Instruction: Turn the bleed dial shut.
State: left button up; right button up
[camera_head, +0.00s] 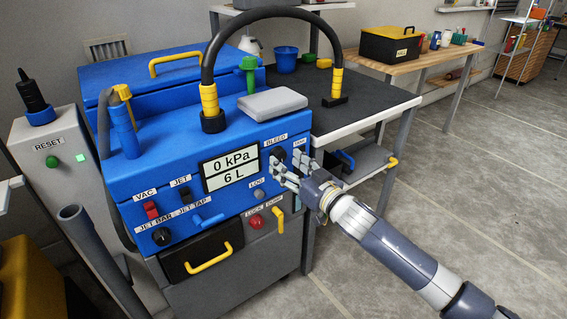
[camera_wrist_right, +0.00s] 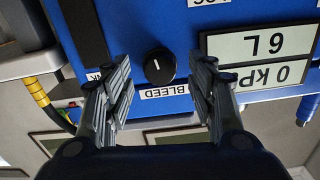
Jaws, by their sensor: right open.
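The bleed dial (camera_wrist_right: 159,67) is a round black knob with a short white line on the blue front panel, beside the BLEED label (camera_wrist_right: 165,92). In the wrist view, where the panel appears upside down, it lies between and just beyond my right gripper's fingertips. My right gripper (camera_wrist_right: 162,84) is open, with one finger to each side of the dial and a gap on both sides. In the head view, the right gripper (camera_head: 287,172) is at the panel's right end, and the dial (camera_head: 279,153) shows only partly above the fingers. My left gripper is not in view.
The display (camera_head: 231,169) reads 0 kPa and 6 L, left of the dial. A grey LOG button (camera_head: 259,194), a red button (camera_head: 256,221) and a yellow handle (camera_head: 278,220) sit below. A black-topped table (camera_head: 370,95) stands behind on the right. Open floor lies to the right.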

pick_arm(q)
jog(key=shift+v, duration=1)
pick_arm(e)
jog(key=shift+x, duration=1.25)
jog(key=c, duration=1)
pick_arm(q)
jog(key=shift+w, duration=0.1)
pick_arm(e)
jog(key=shift+c, duration=0.2)
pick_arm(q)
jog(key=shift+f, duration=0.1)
